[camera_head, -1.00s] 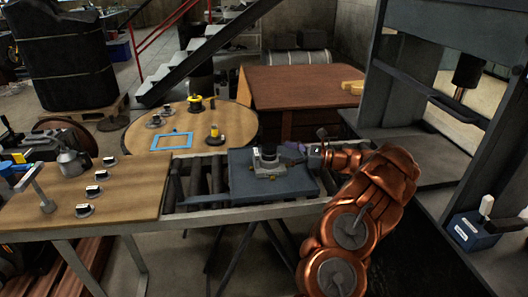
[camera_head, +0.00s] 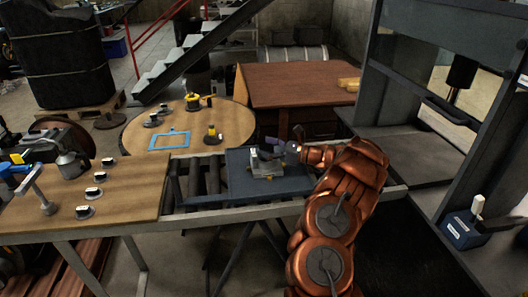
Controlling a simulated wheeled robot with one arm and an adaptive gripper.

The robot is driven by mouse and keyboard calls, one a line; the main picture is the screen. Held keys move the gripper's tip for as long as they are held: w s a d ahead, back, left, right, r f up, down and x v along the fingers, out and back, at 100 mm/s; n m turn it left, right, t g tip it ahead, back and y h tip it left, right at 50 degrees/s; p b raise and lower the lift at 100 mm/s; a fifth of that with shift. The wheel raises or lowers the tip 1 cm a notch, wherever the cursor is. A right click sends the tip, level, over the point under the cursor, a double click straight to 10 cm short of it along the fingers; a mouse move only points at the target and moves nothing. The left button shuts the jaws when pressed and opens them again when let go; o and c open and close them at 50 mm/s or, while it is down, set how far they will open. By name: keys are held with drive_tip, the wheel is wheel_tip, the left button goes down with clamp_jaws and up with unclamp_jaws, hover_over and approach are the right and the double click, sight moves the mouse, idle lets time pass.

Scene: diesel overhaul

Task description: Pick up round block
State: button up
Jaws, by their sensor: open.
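A dark plate (camera_head: 235,183) lies on the roller frame at the middle. On it stands a small grey metal block (camera_head: 266,170) with a dark part at its top. Whether this is the round block I cannot tell. My gripper (camera_head: 272,151) is open and reaches in from the right, at the top of this block. Its fingers overlap the block's top in this view, and contact cannot be told. My arm hides the plate's right side.
Several small black-and-white pieces stand on the left wooden table (camera_head: 135,190). A round table (camera_head: 232,127) behind holds a blue frame (camera_head: 169,140) and small parts. A press (camera_head: 385,140) stands at right, with a blue box (camera_head: 462,231) beside it.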

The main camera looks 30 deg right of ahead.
drive_tip(key=shift+c, duration=0.3)
drive_tip(key=shift+r, duration=0.1)
clamp_jaws()
idle(0.4)
